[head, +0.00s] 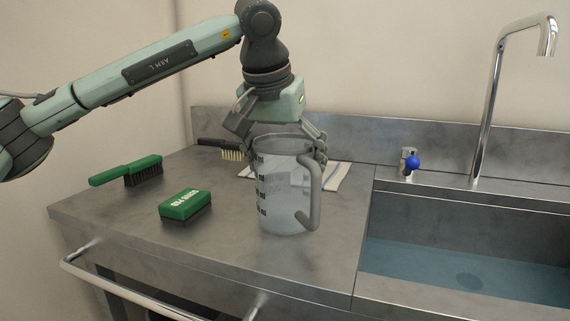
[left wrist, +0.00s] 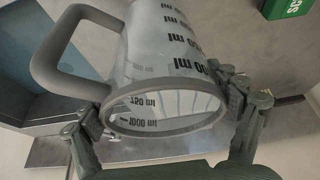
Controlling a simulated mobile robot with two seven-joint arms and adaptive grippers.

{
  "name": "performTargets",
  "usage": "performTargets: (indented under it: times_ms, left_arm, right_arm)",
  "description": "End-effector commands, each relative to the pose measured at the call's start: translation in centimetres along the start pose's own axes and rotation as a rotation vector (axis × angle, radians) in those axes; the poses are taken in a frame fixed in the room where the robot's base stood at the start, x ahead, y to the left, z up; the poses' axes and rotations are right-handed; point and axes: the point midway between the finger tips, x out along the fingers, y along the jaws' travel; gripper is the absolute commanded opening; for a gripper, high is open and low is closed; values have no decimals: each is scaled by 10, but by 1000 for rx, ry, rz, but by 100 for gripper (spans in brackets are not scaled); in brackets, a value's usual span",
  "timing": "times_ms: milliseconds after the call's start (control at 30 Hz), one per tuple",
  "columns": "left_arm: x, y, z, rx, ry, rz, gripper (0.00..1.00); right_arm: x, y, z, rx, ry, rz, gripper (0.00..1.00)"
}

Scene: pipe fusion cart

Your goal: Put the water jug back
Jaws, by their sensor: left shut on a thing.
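The water jug (head: 284,192) is a clear measuring jug with dark markings and a grey handle. It is upright over the steel counter, left of the sink. I cannot tell whether its base touches the counter. My left gripper (head: 287,143) comes from above and is shut on the jug near its rim, one finger on each side. In the left wrist view the jug (left wrist: 150,55) shows its open mouth between the fingers of my left gripper (left wrist: 170,110). My right gripper is not in view.
A green scrub brush (head: 184,206) and a green long-handled brush (head: 126,170) lie left on the counter (head: 120,222). A dark brush (head: 222,148) and a striped cloth (head: 335,178) lie behind. A sink with water (head: 450,263), tap (head: 484,100) and blue-knobbed valve (head: 412,162) are right.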

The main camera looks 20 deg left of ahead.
Motion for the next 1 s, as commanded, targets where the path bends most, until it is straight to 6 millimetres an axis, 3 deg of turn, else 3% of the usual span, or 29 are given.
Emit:
performTargets:
  times_ms: [200,233,300,767,1000]
  left_arm:
    - [3,0,2,0,0,0,29]
    - [3,0,1,0,-1,0,91]
    - [3,0,1,0,-1,0,100]
    - [-5,0,-1,0,2,0,100]
    - [-51,0,-2,0,3,1,100]
  right_arm:
    - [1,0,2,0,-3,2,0]
    - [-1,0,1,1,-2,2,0]
    - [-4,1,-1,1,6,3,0]
    - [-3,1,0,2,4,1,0]
    - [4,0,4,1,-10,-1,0]
